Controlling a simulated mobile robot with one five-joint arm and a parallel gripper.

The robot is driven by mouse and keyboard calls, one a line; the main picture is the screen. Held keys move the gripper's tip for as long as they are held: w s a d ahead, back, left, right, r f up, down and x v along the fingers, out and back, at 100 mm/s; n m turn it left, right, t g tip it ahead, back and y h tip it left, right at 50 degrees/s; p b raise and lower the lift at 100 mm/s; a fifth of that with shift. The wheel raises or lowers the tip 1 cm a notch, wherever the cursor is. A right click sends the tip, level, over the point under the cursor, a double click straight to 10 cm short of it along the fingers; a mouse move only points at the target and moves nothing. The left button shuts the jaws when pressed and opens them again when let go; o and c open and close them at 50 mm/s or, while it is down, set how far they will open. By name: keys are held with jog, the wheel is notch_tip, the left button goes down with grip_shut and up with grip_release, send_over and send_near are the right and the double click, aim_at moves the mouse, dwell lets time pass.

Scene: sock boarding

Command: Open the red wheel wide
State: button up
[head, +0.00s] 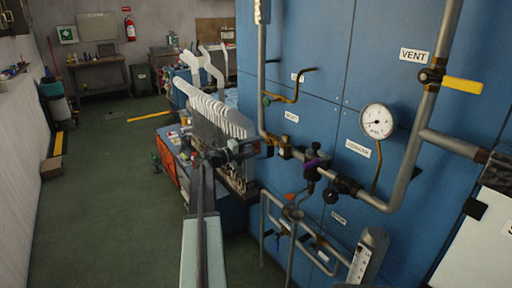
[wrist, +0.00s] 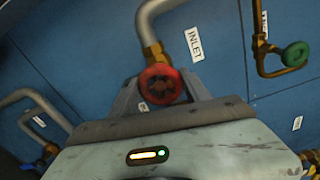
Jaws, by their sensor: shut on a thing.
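The red wheel (wrist: 162,84) sits in the middle of the wrist view, on a brass valve (wrist: 153,50) at the lower end of a grey pipe. My gripper (wrist: 163,90) has a finger on each side of the wheel and is shut on it. In the head view my gripper (head: 258,147) reaches the brass valve (head: 284,147) on the blue panel, below the INLET label (head: 291,117). The red wheel cannot be made out there, as my gripper covers that spot. How far the wheel is turned cannot be told.
A green wheel (wrist: 297,54) on a brass pipe is to the upper right in the wrist view. White sock boards (head: 215,110) stand behind my gripper.

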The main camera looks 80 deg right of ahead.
jog(key=o, duration=1.4)
jog(key=shift+w, duration=0.1)
jog(key=v, duration=0.7)
jog(key=shift+w+a, duration=0.25)
jog(key=shift+a, duration=0.05)
